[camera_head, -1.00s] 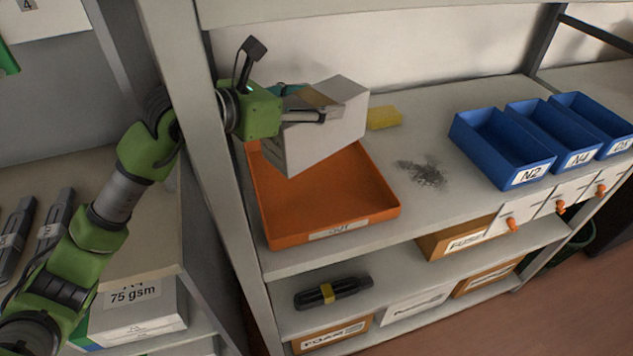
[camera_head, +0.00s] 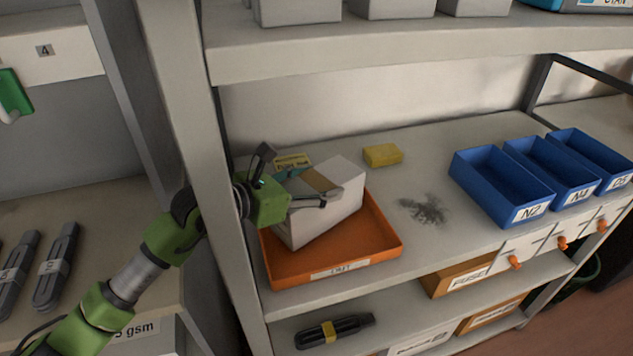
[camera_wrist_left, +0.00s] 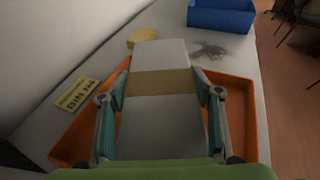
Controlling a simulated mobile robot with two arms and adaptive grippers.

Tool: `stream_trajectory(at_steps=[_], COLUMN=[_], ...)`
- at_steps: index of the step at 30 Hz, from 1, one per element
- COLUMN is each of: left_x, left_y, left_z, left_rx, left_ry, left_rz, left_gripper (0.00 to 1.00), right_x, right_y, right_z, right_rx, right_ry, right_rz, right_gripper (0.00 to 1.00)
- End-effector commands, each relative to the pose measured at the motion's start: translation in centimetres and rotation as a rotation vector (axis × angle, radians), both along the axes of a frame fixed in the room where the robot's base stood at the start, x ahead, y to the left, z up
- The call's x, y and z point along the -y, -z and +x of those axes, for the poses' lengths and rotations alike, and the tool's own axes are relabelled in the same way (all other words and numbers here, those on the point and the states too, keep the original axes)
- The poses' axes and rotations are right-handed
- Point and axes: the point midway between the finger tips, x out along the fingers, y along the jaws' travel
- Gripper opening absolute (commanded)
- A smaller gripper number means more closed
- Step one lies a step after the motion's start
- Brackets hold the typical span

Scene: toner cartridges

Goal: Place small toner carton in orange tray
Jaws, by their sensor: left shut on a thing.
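The small toner carton (camera_head: 335,212) is a pale grey box with a tan tape band. It is in my left gripper (camera_head: 309,188), whose fingers are shut on its sides. In the head view the carton is tilted and sits low within the orange tray (camera_head: 378,251), which has a label on its front wall. Whether its underside touches the tray floor is hidden. In the left wrist view the carton (camera_wrist_left: 160,122) lies between both fingers, with orange tray walls (camera_wrist_left: 243,115) on both sides. My right gripper is not in view.
A yellow block (camera_head: 382,155) lies behind the tray, and a yellow label card (camera_wrist_left: 77,95) lies beside it. A dark smudge (camera_head: 424,209) marks the shelf to the right. Blue bins (camera_head: 503,187) stand further right. A shelf post (camera_head: 190,130) rises left of the tray.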

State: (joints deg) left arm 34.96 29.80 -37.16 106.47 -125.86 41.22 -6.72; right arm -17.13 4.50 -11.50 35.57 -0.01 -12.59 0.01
Motion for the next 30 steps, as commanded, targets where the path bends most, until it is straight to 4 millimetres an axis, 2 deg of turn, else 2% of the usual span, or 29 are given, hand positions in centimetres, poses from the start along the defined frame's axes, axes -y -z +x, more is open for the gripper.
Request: stream_trajectory(at_steps=[1,5,6,7,20,23,30], left_x=[0.0,0.0,0.0,0.0,0.0,-1.1,-4.8], left_y=[-0.4,-0.1,0.2,0.2,-0.2,-0.3,-1.6], left_z=[0.0,0.0,0.0,0.0,0.0,-0.8,-4.1], left_rx=[0.008,0.007,0.000,0.000,0.000,0.001,0.001], left_ry=[0.000,0.001,0.000,0.000,0.000,-0.002,0.000], left_rz=[-0.005,-0.006,0.000,0.000,0.000,0.002,0.006], left_gripper=[0.03,0.03,0.66,0.74,0.75,0.75,0.75], right_x=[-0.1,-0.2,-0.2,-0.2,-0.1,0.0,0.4], right_y=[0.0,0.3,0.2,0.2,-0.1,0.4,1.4], right_z=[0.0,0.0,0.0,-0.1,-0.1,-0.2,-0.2], right_rx=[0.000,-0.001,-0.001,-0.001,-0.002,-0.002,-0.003], right_ry=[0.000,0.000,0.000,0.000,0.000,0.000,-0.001], right_rz=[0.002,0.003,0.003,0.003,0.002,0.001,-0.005], right_gripper=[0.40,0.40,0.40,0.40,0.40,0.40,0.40])
